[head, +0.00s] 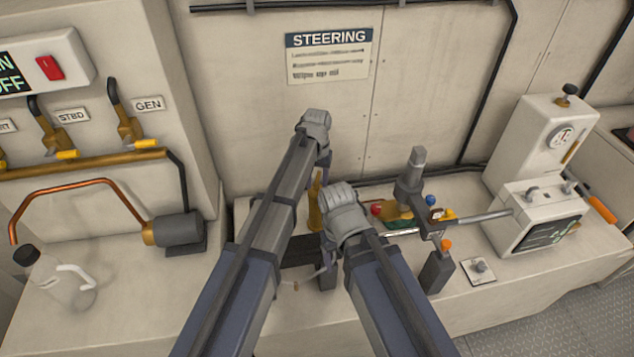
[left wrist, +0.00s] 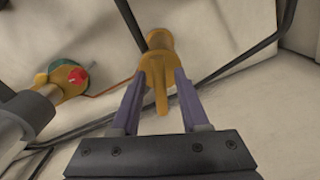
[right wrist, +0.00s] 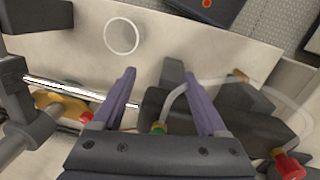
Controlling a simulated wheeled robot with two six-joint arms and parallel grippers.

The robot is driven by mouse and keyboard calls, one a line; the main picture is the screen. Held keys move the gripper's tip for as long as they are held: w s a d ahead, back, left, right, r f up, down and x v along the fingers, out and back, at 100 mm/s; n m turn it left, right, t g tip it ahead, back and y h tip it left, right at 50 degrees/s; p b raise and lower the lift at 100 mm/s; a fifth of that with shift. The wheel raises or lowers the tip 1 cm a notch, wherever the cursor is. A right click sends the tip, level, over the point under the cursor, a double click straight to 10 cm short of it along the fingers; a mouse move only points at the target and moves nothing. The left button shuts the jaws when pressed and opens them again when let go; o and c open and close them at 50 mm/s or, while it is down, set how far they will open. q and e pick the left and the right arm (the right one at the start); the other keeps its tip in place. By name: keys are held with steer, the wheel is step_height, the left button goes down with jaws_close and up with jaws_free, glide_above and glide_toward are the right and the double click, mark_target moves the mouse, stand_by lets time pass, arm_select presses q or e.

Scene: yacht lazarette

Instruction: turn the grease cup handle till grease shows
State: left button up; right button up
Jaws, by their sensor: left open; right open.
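The brass grease cup (left wrist: 160,42) shows in the left wrist view, with its narrow handle (left wrist: 161,95) pointing toward my gripper. My left gripper (left wrist: 158,84) is open, with one purple finger on each side of the handle. I cannot tell whether either finger touches it. In the head view the brass cup (head: 315,205) is partly hidden between my arms, and only part of my left gripper (head: 323,170) shows. My right gripper (right wrist: 163,78) is open above the bench in the right wrist view, with a dark block and a pale hose beyond its fingers. I see no grease.
A steering ram with a chrome rod (head: 487,217) and a dark upright post (head: 410,172) stand to the right. A grey-white instrument box (head: 535,215) is farther right. A clear jug (head: 60,283) and a dark motor (head: 180,230) are at left. A white ring (right wrist: 122,36) lies on the bench.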

mark_target(317, 179)
arm_select(q)
step_height(317, 179, up, 8)
steer(key=p, duration=0.7)
steer(key=shift+f, duration=0.15)
